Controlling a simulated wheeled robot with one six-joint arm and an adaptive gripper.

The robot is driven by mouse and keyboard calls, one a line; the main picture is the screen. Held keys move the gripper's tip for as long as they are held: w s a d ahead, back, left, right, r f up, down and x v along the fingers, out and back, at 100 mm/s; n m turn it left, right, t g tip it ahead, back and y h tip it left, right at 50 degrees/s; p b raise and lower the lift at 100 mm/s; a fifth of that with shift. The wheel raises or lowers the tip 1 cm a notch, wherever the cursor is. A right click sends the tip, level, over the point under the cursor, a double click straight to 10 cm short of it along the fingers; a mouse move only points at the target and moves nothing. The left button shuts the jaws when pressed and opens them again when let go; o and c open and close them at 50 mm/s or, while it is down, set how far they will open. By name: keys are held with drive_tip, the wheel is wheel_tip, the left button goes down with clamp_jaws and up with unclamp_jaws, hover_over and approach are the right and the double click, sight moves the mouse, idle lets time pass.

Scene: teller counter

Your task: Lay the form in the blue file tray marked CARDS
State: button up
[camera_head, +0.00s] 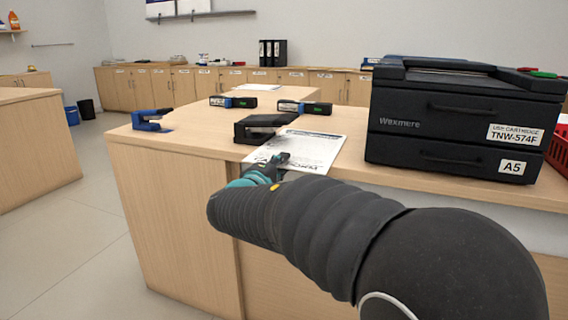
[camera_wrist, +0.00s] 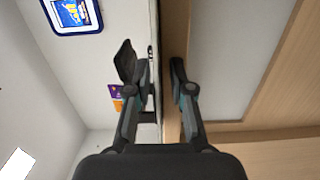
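A white printed form (camera_head: 312,147) lies flat on the counter, reaching its front edge in the head view. My gripper (camera_head: 268,166) is at the form's near left corner, at the counter's front edge. In the wrist view my gripper (camera_wrist: 153,68) has its two fingers apart, one on each side of the edge-on counter. I cannot clearly make out the form between them, and nothing looks clamped. No blue file tray marked CARDS can be made out in either view.
A large black printer (camera_head: 455,118) stands right of the form. A black desk device (camera_head: 262,127) stands just behind it. A blue stapler-like thing (camera_head: 150,120) is at the left, with two small dark devices (camera_head: 232,102) (camera_head: 304,107) farther back. A red basket (camera_head: 560,146) is far right.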

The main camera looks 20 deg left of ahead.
drive_tip(key=shift+w, duration=0.25)
drive_tip(key=shift+c, duration=0.4)
clamp_jaws()
drive_tip(key=shift+r, duration=0.1)
wheel_tip(320, 180, up, 2)
drive_tip(key=shift+d+r+p, duration=0.1)
drive_tip(key=shift+r+p, duration=0.1)
drive_tip(key=shift+p, duration=0.3)
